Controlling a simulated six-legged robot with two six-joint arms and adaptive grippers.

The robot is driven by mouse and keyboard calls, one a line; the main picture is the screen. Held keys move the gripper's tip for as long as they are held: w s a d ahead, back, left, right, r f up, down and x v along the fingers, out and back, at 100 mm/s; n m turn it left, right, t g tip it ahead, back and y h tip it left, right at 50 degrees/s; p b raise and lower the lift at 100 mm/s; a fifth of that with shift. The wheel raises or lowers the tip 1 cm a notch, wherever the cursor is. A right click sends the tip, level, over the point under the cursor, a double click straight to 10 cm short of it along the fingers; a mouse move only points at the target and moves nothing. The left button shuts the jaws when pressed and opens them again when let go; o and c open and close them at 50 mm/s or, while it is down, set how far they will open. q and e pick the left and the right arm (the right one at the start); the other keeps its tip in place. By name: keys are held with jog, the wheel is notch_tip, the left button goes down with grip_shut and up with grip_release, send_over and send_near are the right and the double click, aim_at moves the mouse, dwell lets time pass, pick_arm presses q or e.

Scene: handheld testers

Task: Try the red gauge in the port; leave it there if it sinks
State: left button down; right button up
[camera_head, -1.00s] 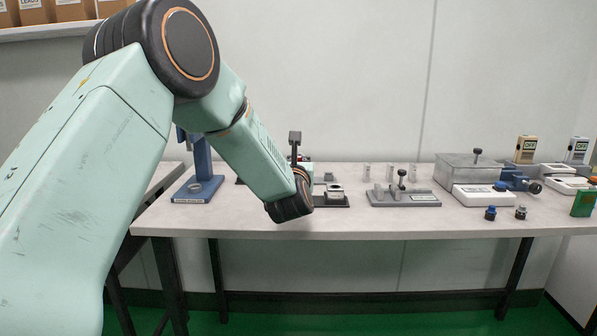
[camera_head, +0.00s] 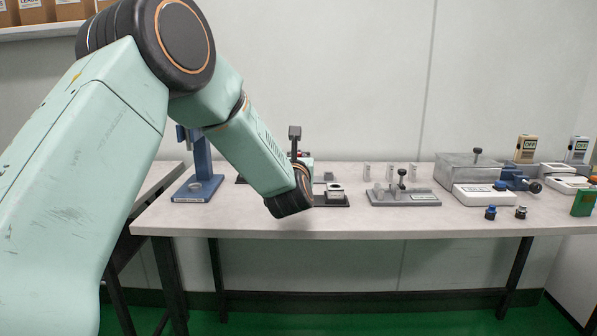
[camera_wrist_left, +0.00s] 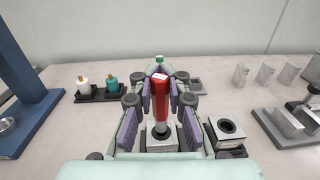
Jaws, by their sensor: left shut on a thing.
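In the left wrist view, my left gripper (camera_wrist_left: 160,92) is shut on the red gauge (camera_wrist_left: 160,104), with a finger on each side. The gauge stands about upright, with a pale mark on its top. In the head view my left wrist (camera_head: 290,195) hides most of the gripper and the gauge. My right gripper is not in view.
A second block with a dark round hole (camera_wrist_left: 227,127) stands right of the gripper. White (camera_wrist_left: 83,86) and teal (camera_wrist_left: 111,83) pieces sit in a black holder at left. A blue stand (camera_head: 200,175) is further left. A grey fixture (camera_head: 402,196) stands to the right.

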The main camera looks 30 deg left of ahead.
pick_arm(q)
jog(key=shift+f, duration=0.6)
dwell(1.2)
jog(key=shift+r, duration=0.3)
jog(key=shift+r, duration=0.3)
jog(key=shift+r, duration=0.1)
jog(key=shift+r+p, duration=1.3)
jog(key=shift+r, duration=1.15)
